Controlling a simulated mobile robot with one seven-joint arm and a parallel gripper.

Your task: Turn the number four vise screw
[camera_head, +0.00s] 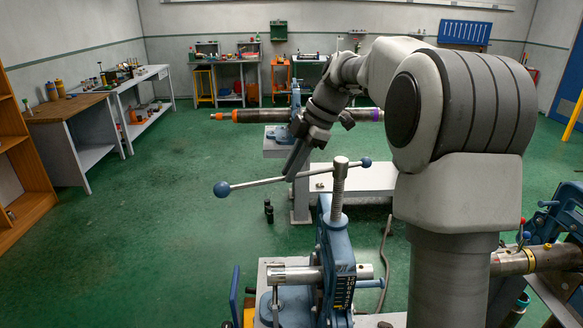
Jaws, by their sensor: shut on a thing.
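A blue pipe vise (335,250) stands in the front middle, with a pipe (295,275) lying through it. Its upright threaded screw (339,182) rises from the top. A metal handle bar (255,183) crosses the screw head, with a blue ball at each end. The bar slopes up slightly from left to right. My gripper (291,174) reaches down from above and is shut on the handle bar, left of the screw. The fingertips are small and dark, so the exact grip is hard to see. I cannot read a number four on this vise.
Another vise with a long pipe (250,116) stands behind my gripper. A third vise with a pipe (520,261) is at the right edge. Workbenches (66,108) line the left and back walls. The green floor (160,225) at left is clear.

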